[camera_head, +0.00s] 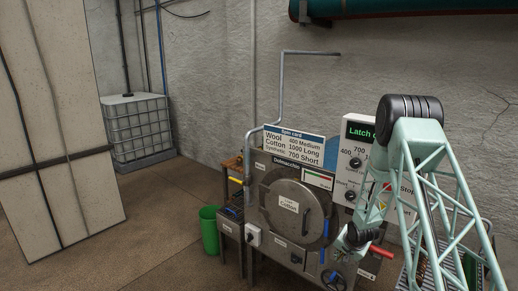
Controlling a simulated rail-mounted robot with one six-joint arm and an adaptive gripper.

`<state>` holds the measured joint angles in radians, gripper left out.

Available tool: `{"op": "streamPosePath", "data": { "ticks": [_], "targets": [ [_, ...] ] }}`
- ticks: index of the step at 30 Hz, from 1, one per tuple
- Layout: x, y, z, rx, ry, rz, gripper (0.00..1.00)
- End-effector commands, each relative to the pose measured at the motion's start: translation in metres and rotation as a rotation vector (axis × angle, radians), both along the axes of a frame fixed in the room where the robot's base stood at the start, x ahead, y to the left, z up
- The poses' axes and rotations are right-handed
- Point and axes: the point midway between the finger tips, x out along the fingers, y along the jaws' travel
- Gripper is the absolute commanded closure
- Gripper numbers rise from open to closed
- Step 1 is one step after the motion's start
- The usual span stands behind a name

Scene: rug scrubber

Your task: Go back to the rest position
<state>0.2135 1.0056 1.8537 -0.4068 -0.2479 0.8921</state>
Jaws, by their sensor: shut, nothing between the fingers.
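My arm, a mint-green lattice with a black elbow joint, stands at the right in the head view. Its forearm slopes down and left to dark wrist parts in front of the machine. I cannot make out gripper fingers there. The rug scrubber machine (275,245) is a grey metal cabinet with a round door (294,213) labelled "Cotton". The door looks closed. My forearm hides part of the machine's right side.
A sign (293,143) lists wool, cotton and synthetic settings. A control panel (353,165) with knobs and a green "Latch" display stands behind my arm. A green bin (209,230) and a caged white tank (138,130) are left. Open floor (150,225) lies between the tank and machine.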

Motion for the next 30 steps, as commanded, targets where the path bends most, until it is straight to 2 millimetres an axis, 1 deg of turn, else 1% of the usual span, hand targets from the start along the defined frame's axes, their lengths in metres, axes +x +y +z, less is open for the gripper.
{"op": "streamPosePath", "data": {
  "ticks": [1, 14, 23, 30],
  "targets": [
    [0.0, 0.001, 0.011, -0.007, 0.0, 0.004, 1.0],
    [-0.017, 0.006, 0.095, -0.07, 0.016, 0.046, 1.0],
    [-0.036, 0.014, 0.15, -0.108, 0.028, 0.077, 1.0],
    [-0.056, 0.02, 0.192, -0.136, 0.038, 0.101, 1.0]
  ]
}}
